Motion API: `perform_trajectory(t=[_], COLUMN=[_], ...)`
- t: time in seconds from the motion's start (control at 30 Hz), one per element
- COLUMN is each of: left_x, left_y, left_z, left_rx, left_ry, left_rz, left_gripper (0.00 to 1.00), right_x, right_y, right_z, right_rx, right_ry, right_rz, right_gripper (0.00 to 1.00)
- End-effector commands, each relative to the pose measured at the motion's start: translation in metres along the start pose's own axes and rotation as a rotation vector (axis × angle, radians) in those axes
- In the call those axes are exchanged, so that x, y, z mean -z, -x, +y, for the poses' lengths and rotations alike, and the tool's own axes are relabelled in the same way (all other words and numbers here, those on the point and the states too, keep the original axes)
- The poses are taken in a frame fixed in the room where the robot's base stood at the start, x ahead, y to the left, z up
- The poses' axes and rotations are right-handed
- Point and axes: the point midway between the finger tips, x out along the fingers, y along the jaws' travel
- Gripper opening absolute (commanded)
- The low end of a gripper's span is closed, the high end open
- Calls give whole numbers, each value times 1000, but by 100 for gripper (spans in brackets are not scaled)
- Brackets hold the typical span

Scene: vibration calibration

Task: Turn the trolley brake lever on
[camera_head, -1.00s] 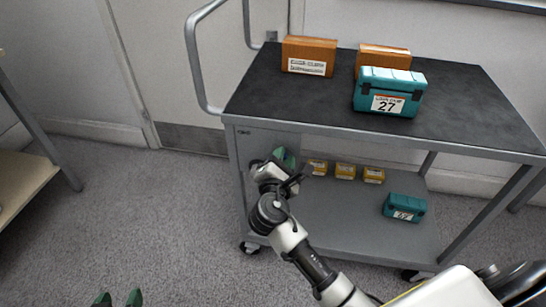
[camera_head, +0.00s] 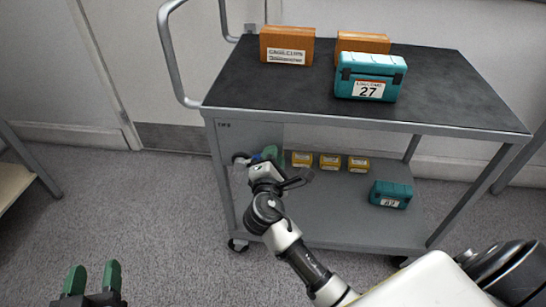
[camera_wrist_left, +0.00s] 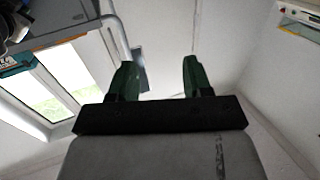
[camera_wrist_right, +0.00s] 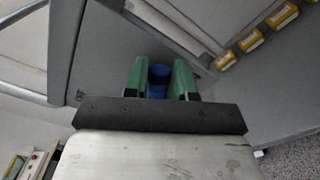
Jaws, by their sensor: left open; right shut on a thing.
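The trolley (camera_head: 222,165) is grey with a black top and a lower shelf. My right gripper (camera_head: 272,154) is at its left end panel, below the top. In the right wrist view the green fingers of my right gripper (camera_wrist_right: 159,78) are closed on a blue cylindrical grip, which I take for the brake lever (camera_wrist_right: 158,82). The rest of the lever is mostly hidden by the fingers and wrist. My left gripper (camera_head: 92,280) is open and empty at the lower left, over the floor. It also shows in the left wrist view (camera_wrist_left: 158,78).
Orange boxes (camera_head: 287,45) and a teal case (camera_head: 370,77) stand on the trolley top. Small yellow boxes (camera_head: 330,162) and another teal case (camera_head: 391,194) sit on the lower shelf. The grey floor (camera_head: 150,210) left of the trolley is clear.

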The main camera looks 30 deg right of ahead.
Motion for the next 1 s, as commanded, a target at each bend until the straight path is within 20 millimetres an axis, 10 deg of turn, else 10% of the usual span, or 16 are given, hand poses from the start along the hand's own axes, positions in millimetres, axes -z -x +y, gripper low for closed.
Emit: perform_trajectory(t=[0.07,0.1,0.23,0.6,1.0], left_x=[0,0,0,0,-33], left_y=[0,0,0,0,12], left_z=[0,0,0,0,-7], left_rx=[0,0,0,0,17], left_ry=[0,0,0,0,-3], left_rz=[0,0,0,-13,-273], left_gripper=[50,50,50,50,50], right_x=[2,2,1,1,0], right_y=[1,1,1,7,81], right_z=[-1,-1,-1,-1,-1], right_rx=[4,4,4,3,6], right_ry=[-5,-5,-3,-1,-1], right_rz=[5,5,3,3,5], right_gripper=[0,31,51,51,51])
